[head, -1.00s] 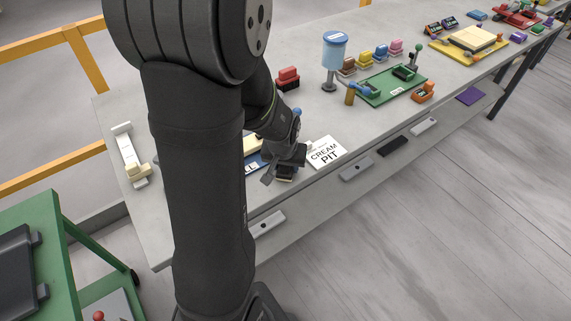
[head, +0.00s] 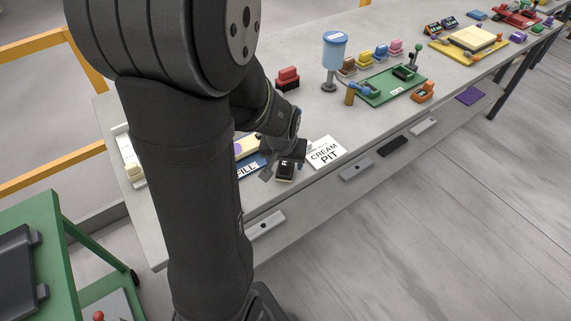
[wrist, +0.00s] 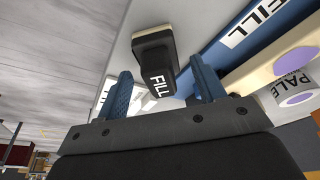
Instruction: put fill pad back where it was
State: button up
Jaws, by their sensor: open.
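The fill pad (wrist: 156,62) is a black block with a white FILL label, and it shows between my gripper's fingers in the wrist view. In the head view the pad (head: 285,171) rests on the slab near its front edge. My gripper (head: 285,160) is open at the pad, with its blue fingers (wrist: 163,88) on either side of it in the picture; I cannot tell whether they touch it. A blue FILL tray (head: 250,166) lies just left of the pad, partly hidden by my arm. It also shows in the wrist view (wrist: 255,30).
A white CREAM PIT card (head: 326,152) lies just right of the gripper. A red block (head: 287,79) and a blue-topped dispenser (head: 333,55) stand farther back. A green board (head: 392,85) lies to the right. Bare slab lies between the card and the green board.

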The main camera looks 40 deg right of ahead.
aim_at(284, 177)
jog(key=v, duration=0.9)
jog(key=shift+r, duration=0.25)
jog(key=shift+s+f, duration=0.1)
jog(key=x, duration=1.2)
jog(key=shift+a, duration=0.1)
jog(key=shift+r, duration=0.55)
